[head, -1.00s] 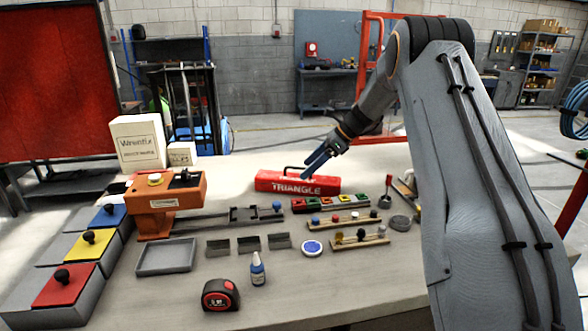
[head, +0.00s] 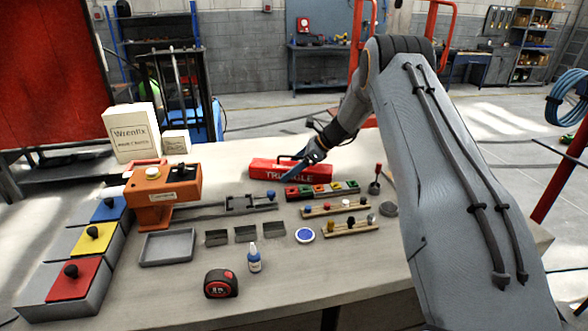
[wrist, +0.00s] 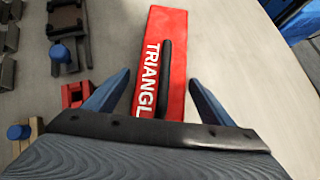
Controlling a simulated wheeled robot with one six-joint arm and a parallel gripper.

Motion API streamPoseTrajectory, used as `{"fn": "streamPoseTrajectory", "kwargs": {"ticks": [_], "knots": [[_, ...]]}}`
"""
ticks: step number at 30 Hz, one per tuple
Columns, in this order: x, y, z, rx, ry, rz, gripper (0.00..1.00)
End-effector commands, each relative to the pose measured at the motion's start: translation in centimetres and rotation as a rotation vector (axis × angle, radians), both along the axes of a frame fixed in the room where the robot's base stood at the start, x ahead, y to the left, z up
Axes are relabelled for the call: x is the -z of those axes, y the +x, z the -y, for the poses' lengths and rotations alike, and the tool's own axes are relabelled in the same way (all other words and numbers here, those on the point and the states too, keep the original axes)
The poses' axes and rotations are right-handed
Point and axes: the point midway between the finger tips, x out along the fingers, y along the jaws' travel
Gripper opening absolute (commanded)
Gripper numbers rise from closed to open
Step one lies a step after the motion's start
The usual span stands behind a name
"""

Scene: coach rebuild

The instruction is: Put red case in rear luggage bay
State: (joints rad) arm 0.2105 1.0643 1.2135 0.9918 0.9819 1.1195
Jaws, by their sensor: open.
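Several small coloured blocks with dark openings stand in a row on the bench; a red block (head: 306,191) is among them, and a red block (wrist: 76,93) shows beside the left finger in the wrist view. A larger red box lettered TRIANGLE (head: 262,170) has a black handle and lies behind the row. I cannot pick out the rear luggage bay.
A dark grey fixture with a blue knob (head: 238,204) lies left of the coloured row. Grey trays (head: 168,247), wooden peg strips (head: 352,227), a tape measure (head: 221,284) and a glue bottle (head: 254,259) occupy the front. An orange machine (head: 155,194) stands left. The right front bench is clear.

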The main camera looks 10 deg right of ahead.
Motion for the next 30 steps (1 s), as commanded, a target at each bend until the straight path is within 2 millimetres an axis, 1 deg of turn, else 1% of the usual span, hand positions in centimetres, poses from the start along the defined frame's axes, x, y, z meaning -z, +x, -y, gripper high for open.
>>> {"fn": "streamPoseTrajectory", "kwargs": {"ticks": [7, 8, 15, 20, 26, 30], "knots": [[0.2, 0.1, 0.0, 0.002, 0.000, 0.001, 0.77], [0.2, 0.1, 0.0, 0.002, 0.000, 0.001, 0.75], [0.2, 0.1, 0.1, 0.002, 0.000, 0.001, 0.34], [0.0, 0.1, 0.1, 0.002, 0.000, 0.002, 0.07], [-0.1, 0.2, 0.1, 0.003, 0.000, 0.003, 0.06], [-0.9, 0.2, 0.1, 0.003, -0.001, 0.004, 0.06]]}}
